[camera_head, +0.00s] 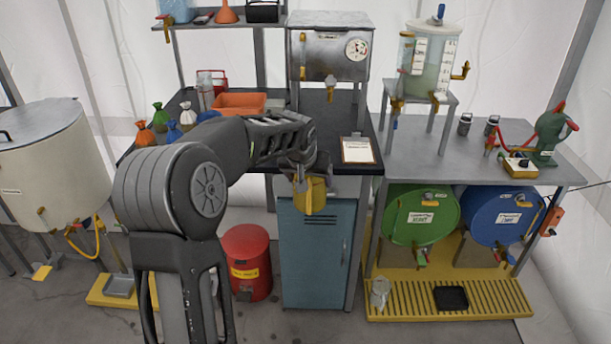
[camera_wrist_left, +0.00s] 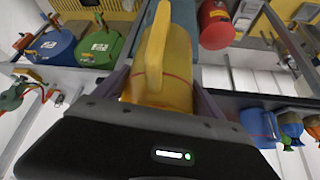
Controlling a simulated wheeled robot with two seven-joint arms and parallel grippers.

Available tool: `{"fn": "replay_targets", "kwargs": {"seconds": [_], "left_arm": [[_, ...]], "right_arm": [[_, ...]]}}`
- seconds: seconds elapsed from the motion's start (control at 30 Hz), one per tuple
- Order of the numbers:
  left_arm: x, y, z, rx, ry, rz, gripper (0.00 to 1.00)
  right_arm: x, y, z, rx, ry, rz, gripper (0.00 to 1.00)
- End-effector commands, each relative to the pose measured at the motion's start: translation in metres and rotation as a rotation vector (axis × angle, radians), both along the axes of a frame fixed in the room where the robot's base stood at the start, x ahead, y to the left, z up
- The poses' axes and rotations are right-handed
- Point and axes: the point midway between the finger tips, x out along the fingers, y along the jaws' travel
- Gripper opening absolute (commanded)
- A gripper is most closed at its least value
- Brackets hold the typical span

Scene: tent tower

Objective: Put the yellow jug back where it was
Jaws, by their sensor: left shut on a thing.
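The yellow jug (camera_head: 309,197) hangs in my left gripper (camera_head: 303,178), in front of the dark bench's front edge and before the blue cabinet in the head view. In the left wrist view the jug (camera_wrist_left: 160,75) fills the space between the two fingers of my left gripper (camera_wrist_left: 155,95), its handle facing the camera. The gripper is shut on it. My arm hides part of the bench. My right gripper is not in view.
The dark bench (camera_head: 345,122) holds an orange tray (camera_head: 240,103), small tied bags (camera_head: 160,116) and a clipboard (camera_head: 358,150). A grey table (camera_head: 470,152) stands at right above a green drum (camera_head: 420,216) and a blue drum (camera_head: 503,215). A red bin (camera_head: 247,263) stands below.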

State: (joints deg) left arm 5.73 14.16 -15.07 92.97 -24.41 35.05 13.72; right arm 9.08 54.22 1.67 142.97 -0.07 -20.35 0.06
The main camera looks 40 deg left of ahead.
Motion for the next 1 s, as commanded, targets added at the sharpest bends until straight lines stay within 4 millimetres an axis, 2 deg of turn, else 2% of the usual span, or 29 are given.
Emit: {"fn": "replay_targets", "kwargs": {"seconds": [0.17,0.27,0.4,0.5,0.6,0.73,1.0], "left_arm": [[-0.001,-0.057,-0.005,-0.005,0.002,-0.075,0.1],[-0.007,-0.104,-0.011,-0.006,0.004,-0.141,0.1],[-0.025,-0.175,-0.021,-0.006,0.003,-0.25,0.1],[-0.041,-0.217,-0.026,-0.003,0.001,-0.322,0.1],[-0.055,-0.245,-0.031,-0.001,-0.003,-0.373,0.1],[-0.063,-0.26,-0.034,0.0,-0.005,-0.402,0.1],[-0.064,-0.261,-0.034,0.001,-0.005,-0.403,0.1]], "right_arm": [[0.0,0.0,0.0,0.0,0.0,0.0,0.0],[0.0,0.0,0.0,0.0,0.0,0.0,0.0],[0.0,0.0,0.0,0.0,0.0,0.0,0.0],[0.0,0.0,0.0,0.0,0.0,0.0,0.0],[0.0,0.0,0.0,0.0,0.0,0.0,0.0],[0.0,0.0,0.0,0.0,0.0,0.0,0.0],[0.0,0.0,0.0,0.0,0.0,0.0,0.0]]}}
